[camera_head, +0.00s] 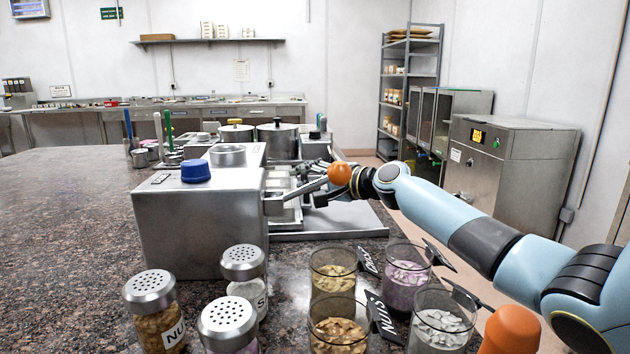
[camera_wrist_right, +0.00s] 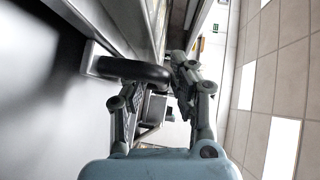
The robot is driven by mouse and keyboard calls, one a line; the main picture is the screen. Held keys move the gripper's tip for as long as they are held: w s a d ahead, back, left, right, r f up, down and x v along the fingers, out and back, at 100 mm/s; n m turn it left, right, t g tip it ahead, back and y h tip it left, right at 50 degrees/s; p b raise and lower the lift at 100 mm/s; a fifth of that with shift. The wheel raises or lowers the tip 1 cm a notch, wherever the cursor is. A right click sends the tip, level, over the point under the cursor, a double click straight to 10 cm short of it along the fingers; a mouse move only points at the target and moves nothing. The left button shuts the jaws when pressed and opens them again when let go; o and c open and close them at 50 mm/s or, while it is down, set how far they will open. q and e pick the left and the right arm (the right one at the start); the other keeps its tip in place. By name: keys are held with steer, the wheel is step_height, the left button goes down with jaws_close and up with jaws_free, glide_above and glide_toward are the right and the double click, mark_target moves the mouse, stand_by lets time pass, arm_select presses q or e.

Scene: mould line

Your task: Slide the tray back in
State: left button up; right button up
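The steel machine (camera_head: 200,225) stands on the dark stone counter, with a blue cap on top. The pale metal tray (camera_head: 291,215) shows at its right side, partly hidden by my gripper; how far out it sits is hard to tell. My right gripper (camera_head: 305,185) reaches in from the right over the tray, with its fingers spread. In the right wrist view, a thick black handle bar (camera_wrist_right: 135,70) lies across the front of my spread right fingers (camera_wrist_right: 155,85). Its right end is close to one finger; I cannot tell whether they touch. My left gripper is out of view.
Glass jars of toppings (camera_head: 338,325) and metal-lidded shakers (camera_head: 150,290) stand at the front of the counter. A flat steel plate (camera_head: 335,228) lies right of the machine. Pots (camera_head: 278,140) stand behind. The counter at left is clear.

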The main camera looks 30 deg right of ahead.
steer(key=v, duration=1.1)
steer(key=shift+s, duration=0.4)
steer(key=shift+o, duration=0.2)
